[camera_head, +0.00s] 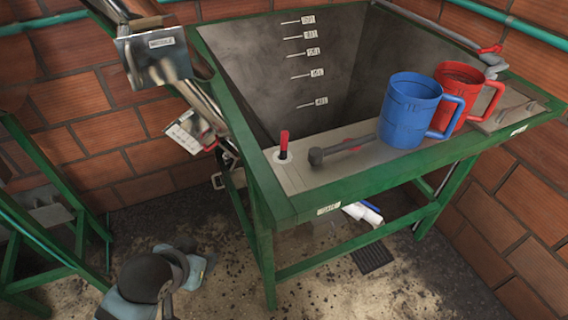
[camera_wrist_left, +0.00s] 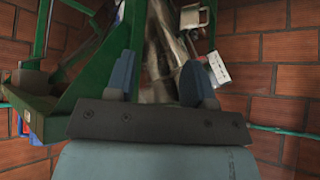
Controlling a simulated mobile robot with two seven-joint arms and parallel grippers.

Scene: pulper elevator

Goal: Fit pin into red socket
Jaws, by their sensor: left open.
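A red-topped upright peg (camera_head: 284,142), which may be the pin, stands in a pale round base on the grey ledge of the green-framed hopper. A small red part (camera_head: 210,144) sits beside a white labelled plate (camera_head: 184,132) on the sloping metal chute; I cannot tell whether it is the red socket. The plate also shows in the left wrist view (camera_wrist_left: 218,68). My left gripper (camera_wrist_left: 159,78) is open, with nothing seen between its fingers; the chute shows beyond them. In the head view my left arm's end is low at the left, well below the ledge. My right gripper is not in view.
A dark tool (camera_head: 340,151) lies on the ledge beside a blue mug (camera_head: 405,110) and a red mug (camera_head: 458,85). The hopper's green frame (camera_head: 262,190) stands close to the right of my left arm. Another green frame (camera_head: 45,160) is at the left. Brick walls close in behind.

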